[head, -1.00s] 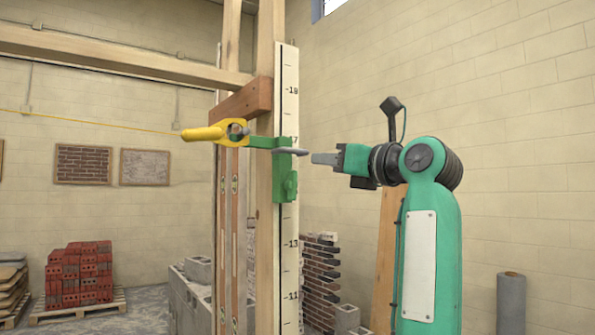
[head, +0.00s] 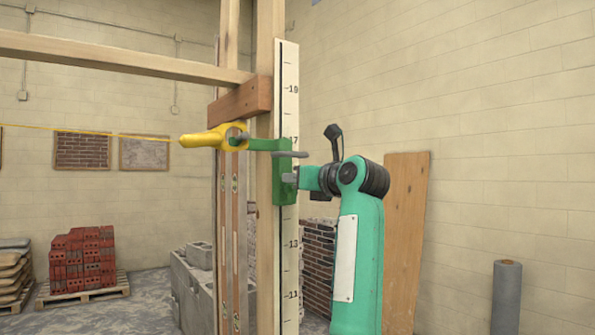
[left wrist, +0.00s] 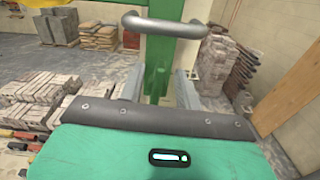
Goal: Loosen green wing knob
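The green slide bracket (head: 283,200) is mounted on the white numbered pole (head: 289,90). The green wing knob is on its lower part, mostly hidden by my gripper in the head view; in the left wrist view the knob (left wrist: 156,99) shows small, low between the fingers. My left gripper (head: 290,179) is right at the knob's side of the bracket. In the left wrist view its two grey fingers (left wrist: 157,88) stand apart, with the green bracket behind the gap. I cannot tell whether they touch the knob. My right gripper is not in view.
A grey bar handle (head: 290,154) sticks out just above my gripper. A yellow line holder (head: 213,137) with a taut string sits left of the pole. A wooden board (head: 406,230) leans on the wall, and a grey roll (head: 507,290) stands at right.

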